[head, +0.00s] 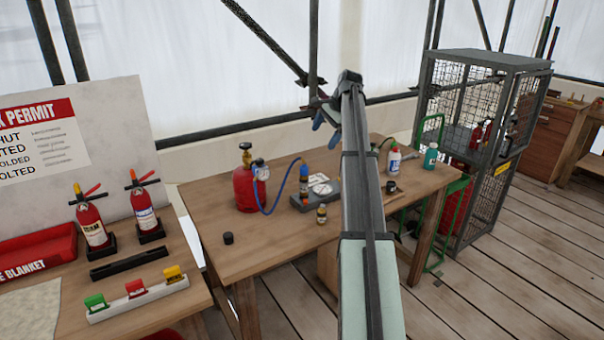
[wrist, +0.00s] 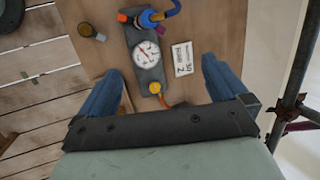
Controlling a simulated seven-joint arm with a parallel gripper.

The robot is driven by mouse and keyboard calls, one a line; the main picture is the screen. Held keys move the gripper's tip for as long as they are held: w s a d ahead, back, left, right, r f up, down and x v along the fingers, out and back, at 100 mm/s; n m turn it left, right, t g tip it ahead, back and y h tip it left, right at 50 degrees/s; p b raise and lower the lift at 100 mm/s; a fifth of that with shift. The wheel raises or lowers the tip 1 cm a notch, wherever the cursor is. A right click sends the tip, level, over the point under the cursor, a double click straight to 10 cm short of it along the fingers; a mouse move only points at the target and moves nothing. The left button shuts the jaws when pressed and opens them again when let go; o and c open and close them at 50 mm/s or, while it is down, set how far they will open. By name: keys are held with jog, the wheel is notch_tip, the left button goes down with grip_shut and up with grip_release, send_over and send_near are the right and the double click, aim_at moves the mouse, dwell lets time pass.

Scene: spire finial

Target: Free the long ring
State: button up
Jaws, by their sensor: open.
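My gripper (head: 325,112) is raised above the wooden bench in the head view, at the far end of my arm. In the wrist view my gripper (wrist: 160,72) has its two blue fingers wide apart with nothing held between them. Below and between them lies a grey block with a round white dial (wrist: 147,55); the grey block also shows on the bench in the head view (head: 303,203). I cannot make out which thing is the long ring; it may be hidden or too small to tell.
A red gas cylinder (head: 245,188) with a gauge and blue hose (head: 285,188) stands left of the block. White (head: 393,160) and teal (head: 430,157) bottles stand at right. The bench front left is mostly clear.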

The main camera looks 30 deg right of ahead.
jog(key=shift+r, duration=0.25)
jog(key=shift+s+f, duration=0.1)
jog(key=shift+s, duration=0.05)
jog(key=s+f+n+g, duration=0.1)
jog(key=s+f+n, duration=0.1)
jog(key=s+f, duration=1.2)
jog(key=s+f+n+g, duration=0.1)
jog(key=s+f+n, duration=0.1)
jog(key=s+f, duration=1.2)
jog(key=s+a+f+n+g, duration=0.3)
jog(key=a+f+n+g, duration=0.25)
jog(key=a+f, duration=2.45)
jog(key=s+a+f+n+g, duration=0.1)
jog(key=s+a+f, duration=0.3)
jog(key=s, duration=0.4)
jog(key=s+a+f+n+g+h, duration=0.1)
jog(key=s+a+f+n, duration=0.2)
jog(key=s+a, duration=0.4)
jog(key=s+a+f+n+g+h, duration=0.1)
jog(key=s+a+f+n, duration=0.3)
jog(key=s, duration=0.5)
jog(key=shift+s+a+f, duration=0.3)
jog(key=shift+s+a, duration=0.1)
jog(key=shift+a, duration=0.4)
